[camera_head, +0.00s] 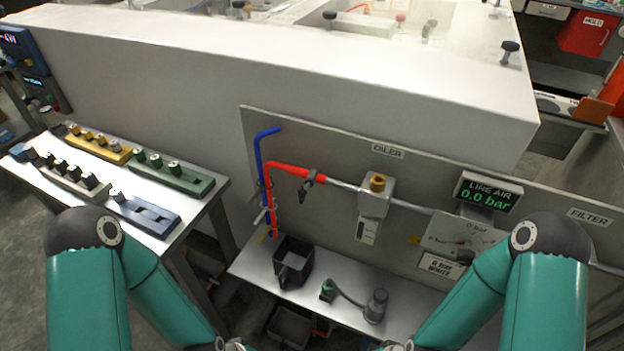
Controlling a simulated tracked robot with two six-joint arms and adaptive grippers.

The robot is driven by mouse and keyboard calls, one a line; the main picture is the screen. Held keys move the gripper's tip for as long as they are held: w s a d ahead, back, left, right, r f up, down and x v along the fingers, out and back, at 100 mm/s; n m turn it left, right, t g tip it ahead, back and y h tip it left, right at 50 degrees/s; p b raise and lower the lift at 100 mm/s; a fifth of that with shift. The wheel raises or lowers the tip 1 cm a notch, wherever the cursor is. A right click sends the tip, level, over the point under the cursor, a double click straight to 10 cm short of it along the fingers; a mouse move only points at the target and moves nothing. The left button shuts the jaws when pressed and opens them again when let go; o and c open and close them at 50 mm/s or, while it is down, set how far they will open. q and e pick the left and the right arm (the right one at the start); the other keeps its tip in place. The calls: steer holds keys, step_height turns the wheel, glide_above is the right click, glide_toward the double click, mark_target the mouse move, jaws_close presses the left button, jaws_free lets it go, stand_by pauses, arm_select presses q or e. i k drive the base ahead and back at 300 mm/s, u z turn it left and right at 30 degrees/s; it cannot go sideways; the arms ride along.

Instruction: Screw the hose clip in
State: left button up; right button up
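A red hose (268,200) rises along the panel and bends right to a metal pipe (343,185). A small dark clip-like piece (308,184) sits at the hose's right end, with a part hanging down; it looks like the hose clip, but its screw is too small to make out. My two teal arms come in from the left and right and run down to the bottom edge. Only grey wrist parts show there, and neither gripper's fingers are in view.
A black open bin (293,262), a small green-topped piece (327,290) and a grey cylinder (376,306) stand on the metal shelf (262,284). A blue pipe (258,155) runs beside the hose. The gauge display (488,193) reads 0.0 bar. A side table (205,205) holds several coloured blocks.

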mark_target(302, 192)
steer(key=k, duration=1.25)
steer(key=u, duration=0.5)
steer(key=i, duration=1)
steer(key=z, duration=0.1)
